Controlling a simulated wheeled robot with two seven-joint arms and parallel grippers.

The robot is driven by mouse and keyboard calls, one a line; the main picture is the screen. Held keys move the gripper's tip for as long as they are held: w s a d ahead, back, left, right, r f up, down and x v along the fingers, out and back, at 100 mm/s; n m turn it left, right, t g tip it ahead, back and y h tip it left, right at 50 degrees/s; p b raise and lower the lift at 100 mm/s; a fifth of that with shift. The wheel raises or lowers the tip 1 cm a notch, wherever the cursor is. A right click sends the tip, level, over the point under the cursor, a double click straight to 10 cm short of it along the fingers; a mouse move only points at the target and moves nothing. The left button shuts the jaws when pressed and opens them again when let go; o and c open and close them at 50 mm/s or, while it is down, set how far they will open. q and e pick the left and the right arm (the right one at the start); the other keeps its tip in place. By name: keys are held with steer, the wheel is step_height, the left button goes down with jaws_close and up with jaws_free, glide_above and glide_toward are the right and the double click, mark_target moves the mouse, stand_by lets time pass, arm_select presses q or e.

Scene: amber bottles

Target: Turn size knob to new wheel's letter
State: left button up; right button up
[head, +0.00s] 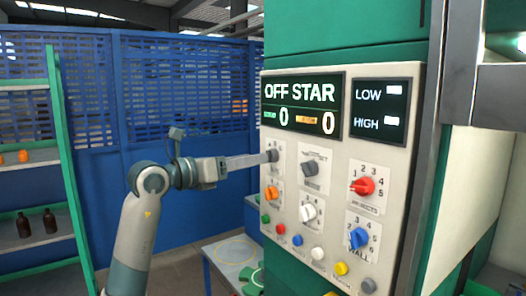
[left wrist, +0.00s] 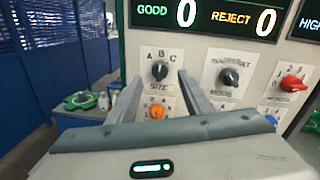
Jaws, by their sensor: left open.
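The size knob (left wrist: 160,70) is dark, on a white plate marked A, B, C and SIZE in the left wrist view. I cannot tell for sure which letter its pointer faces. In the head view the size knob (head: 272,155) sits at the panel's upper left, at the tip of my left gripper (head: 262,158). In the left wrist view my left gripper (left wrist: 161,82) is open, its fingers to either side below the knob; nothing shows held. Contact cannot be told. No wheel letter is readable. My right gripper is out of view.
The control panel (head: 337,140) holds several other knobs, including orange (head: 271,193) just below and dark (head: 311,168) to the right. The display (head: 300,105) reads OFF STAR, 0 and 0. A low table (head: 215,270) with green parts stands below; shelves (head: 30,160) are left.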

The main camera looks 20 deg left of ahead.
mark_target(270, 156)
arm_select(q)
steer(key=shift+p+x, duration=0.7)
steer(key=shift+x, duration=1.9)
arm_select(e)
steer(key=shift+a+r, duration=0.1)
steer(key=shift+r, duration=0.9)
arm_select(q)
steer(key=c, duration=1.1)
steer(key=shift+o, duration=0.2)
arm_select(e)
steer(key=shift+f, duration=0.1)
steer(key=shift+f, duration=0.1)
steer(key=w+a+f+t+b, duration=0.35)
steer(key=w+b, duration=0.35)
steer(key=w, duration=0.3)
arm_select(q)
steer(key=m+b, duration=0.3)
steer(key=m, duration=0.6)
steer(key=shift+f+h, duration=0.1)
steer(key=shift+h, duration=0.2)
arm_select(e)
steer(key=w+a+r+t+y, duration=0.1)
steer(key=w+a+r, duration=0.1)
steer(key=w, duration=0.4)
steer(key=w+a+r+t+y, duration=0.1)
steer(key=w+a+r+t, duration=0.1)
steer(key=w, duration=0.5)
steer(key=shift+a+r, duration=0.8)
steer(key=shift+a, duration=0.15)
